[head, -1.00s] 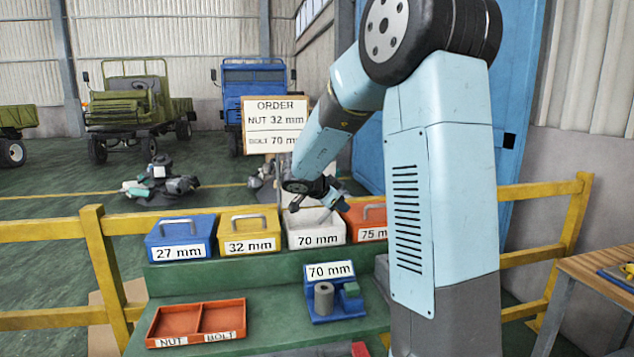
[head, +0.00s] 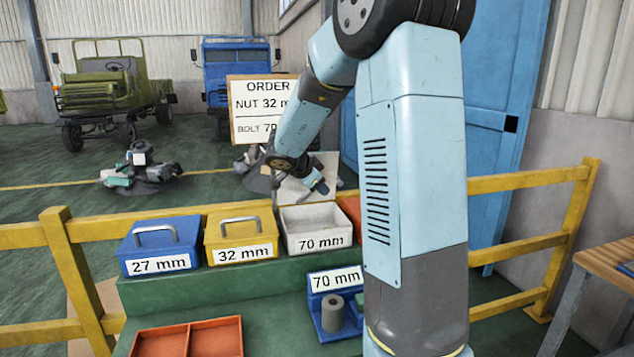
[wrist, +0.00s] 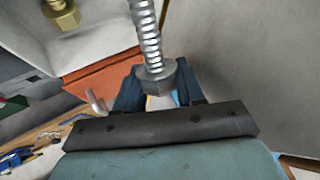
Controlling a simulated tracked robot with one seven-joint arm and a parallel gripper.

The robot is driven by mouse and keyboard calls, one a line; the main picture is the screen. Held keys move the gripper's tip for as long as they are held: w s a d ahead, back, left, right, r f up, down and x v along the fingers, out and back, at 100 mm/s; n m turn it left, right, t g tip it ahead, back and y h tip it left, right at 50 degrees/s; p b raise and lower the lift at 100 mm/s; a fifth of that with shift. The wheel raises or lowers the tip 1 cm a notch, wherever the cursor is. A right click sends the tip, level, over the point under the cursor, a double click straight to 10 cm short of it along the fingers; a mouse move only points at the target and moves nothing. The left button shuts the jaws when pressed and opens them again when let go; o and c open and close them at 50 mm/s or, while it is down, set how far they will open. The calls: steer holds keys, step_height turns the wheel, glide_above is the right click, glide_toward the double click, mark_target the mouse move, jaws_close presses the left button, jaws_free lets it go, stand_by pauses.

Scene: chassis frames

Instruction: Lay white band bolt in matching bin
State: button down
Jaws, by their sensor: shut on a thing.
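My gripper (head: 317,186) is at the raised pale lid or panel behind the white 70 mm bin (head: 318,242), above the bin's open top. In the wrist view my gripper (wrist: 158,92) is shut on a silver bolt (wrist: 150,38) by its hex head, with the threaded shaft pointing up in the picture. I cannot make out a white band on it. A brass bolt (wrist: 62,14) shows at the upper left of the wrist view against a pale surface. The bolt in my gripper is too small to tell in the head view.
The closed blue 27 mm bin (head: 160,245) and yellow 32 mm bin (head: 240,235) stand left of the white one. An orange bin (head: 350,208) is partly hidden by my arm. Below are a two-part orange tray (head: 188,340) and a blue 70 mm stand (head: 330,325). An order sign (head: 255,110) stands behind.

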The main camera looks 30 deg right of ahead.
steer(key=shift+s+f, duration=0.1)
steer(key=shift+f, duration=3.9)
steer(key=c, duration=0.6)
jaws_free()
steer(key=v, duration=1.3)
steer(key=shift+a+r, duration=0.25)
steer(key=shift+a, duration=0.05)
steer(key=shift+s, duration=0.15)
